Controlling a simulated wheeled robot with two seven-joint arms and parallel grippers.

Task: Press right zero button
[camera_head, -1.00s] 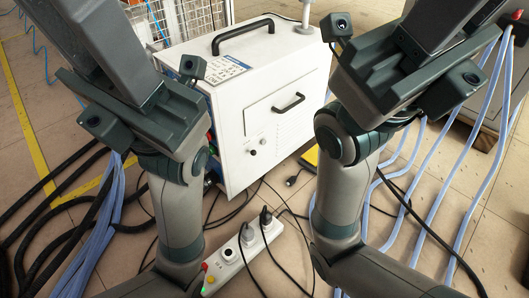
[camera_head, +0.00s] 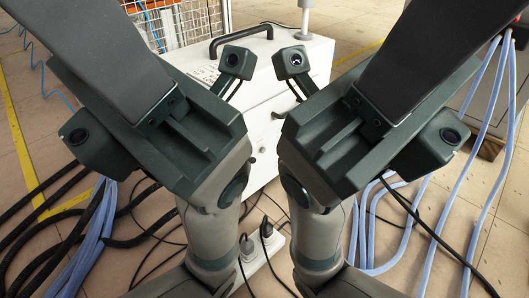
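A white cabinet with a black top handle (camera_head: 241,38) stands in the middle; its side (camera_head: 318,55) shows between my arms. Most of its front, including the area of the small knobs, is hidden behind my grippers. I cannot make out a right zero button. My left gripper (camera_head: 165,140) is raised large in front of the cabinet's left part. My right gripper (camera_head: 372,130) is raised in front of its right part. I see nothing held.
Black hoses (camera_head: 35,232) and blue cables (camera_head: 95,235) lie at left. More blue hoses (camera_head: 478,190) run down at right. A wire-mesh fence (camera_head: 190,18) stands behind.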

